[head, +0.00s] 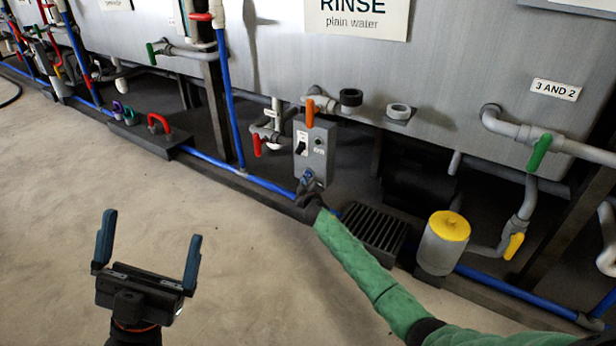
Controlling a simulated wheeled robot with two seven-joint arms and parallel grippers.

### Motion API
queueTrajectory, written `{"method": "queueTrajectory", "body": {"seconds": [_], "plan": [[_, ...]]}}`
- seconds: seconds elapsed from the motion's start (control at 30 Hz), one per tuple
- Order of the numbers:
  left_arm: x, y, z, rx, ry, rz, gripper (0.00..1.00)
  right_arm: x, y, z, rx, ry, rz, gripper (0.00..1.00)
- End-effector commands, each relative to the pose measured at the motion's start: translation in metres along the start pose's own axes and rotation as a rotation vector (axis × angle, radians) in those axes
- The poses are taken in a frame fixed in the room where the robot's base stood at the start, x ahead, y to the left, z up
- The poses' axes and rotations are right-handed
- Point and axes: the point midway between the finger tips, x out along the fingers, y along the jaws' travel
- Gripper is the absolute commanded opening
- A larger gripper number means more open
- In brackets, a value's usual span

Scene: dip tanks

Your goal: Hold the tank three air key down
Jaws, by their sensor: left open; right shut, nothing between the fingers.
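A grey control box (318,151) stands below the tank marked RINSE plain water (420,62). Its face has a black rocker switch (301,146), a small round fitting and tiny labels I cannot read. My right gripper (308,176) is shut at the lower front of this box, its blue fingertips at or against the face. The fingers cover what is there, so I cannot see the air key or tell whether it is down. My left gripper (147,250) is open and empty above the bare floor, far from the box.
An orange-handled valve (310,112) rises just above the box, and a red-handled valve (257,146) hangs to its left. A black grate (371,234) and a yellow-capped canister (446,240) stand to the right. A blue pipe (262,183) runs low. The floor at left is clear.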

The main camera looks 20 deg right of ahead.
Motion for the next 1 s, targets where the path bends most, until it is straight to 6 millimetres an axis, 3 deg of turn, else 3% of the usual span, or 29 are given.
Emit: {"method": "queueTrajectory", "body": {"seconds": [0.5, 1.0], "plan": [[-0.0086, 0.0028, 0.0034, -0.007, -0.025, 0.001, 1.00, -0.0002, -0.0002, -0.0001, 0.000, 0.000, 0.000, 0.00], [-0.0020, 0.0001, 0.0013, 0.001, -0.008, 0.007, 1.00, -0.0003, -0.0002, -0.0001, 0.000, 0.000, 0.000, 0.00]]}}
